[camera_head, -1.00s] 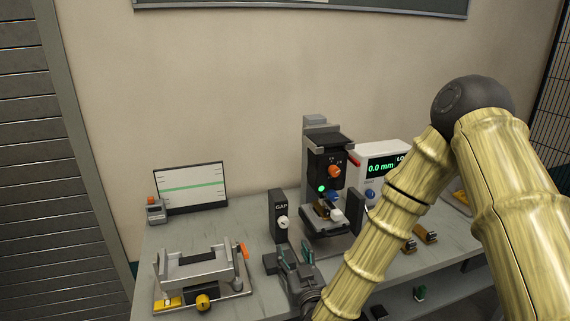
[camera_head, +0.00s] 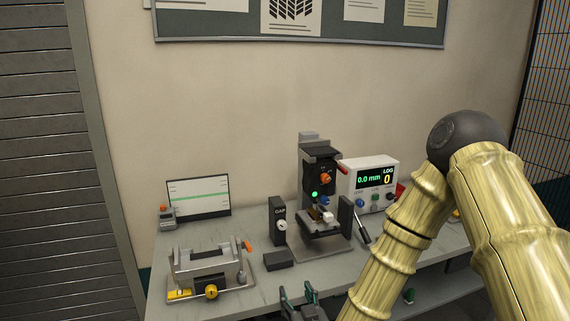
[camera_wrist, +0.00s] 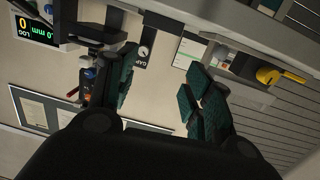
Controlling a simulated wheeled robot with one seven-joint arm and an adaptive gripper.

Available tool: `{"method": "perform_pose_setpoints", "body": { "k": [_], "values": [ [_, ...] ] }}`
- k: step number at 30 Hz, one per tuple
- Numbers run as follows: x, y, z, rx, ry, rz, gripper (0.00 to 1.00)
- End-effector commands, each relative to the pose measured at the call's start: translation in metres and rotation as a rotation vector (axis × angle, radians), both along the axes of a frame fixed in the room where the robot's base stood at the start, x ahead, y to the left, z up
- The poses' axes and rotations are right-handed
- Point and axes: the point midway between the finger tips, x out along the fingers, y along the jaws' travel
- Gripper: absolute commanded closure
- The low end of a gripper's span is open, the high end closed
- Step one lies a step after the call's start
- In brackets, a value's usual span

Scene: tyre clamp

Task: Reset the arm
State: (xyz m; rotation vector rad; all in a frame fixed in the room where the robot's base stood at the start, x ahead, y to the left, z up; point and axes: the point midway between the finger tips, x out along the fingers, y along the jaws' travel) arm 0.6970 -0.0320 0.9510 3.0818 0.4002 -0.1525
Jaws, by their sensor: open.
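My gripper (camera_head: 302,298) is at the bottom edge of the head view, in front of the bench, with its fingers apart and nothing between them. In the wrist view my gripper (camera_wrist: 160,92) also shows two dark green padded fingers spread wide, with bench devices and wall beyond them. My bamboo-like arm rises on the right of the head view and covers the bench's right part.
The grey bench (camera_head: 240,295) carries a metal clamp fixture (camera_head: 208,258), a tilted screen (camera_head: 198,190), a GAP post (camera_head: 278,220), an upright press (camera_head: 322,185) with a green light, and a display box (camera_head: 375,178) reading 0.0 mm. A notice board (camera_head: 300,28) hangs behind.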

Motion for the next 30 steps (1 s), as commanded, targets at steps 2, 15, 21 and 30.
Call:
{"method": "perform_pose_setpoints", "body": {
  "k": [2, 15, 21, 30],
  "values": [
    [-0.007, -0.002, -0.016, -0.006, 0.043, 0.007, 0.49],
    [-0.078, -0.041, -0.141, -0.043, 0.428, 0.018, 0.49],
    [-0.154, -0.080, -0.220, -0.068, 0.731, -0.013, 0.49],
    [-0.291, -0.148, -0.296, -0.110, 1.180, -0.125, 0.49]
  ]
}}
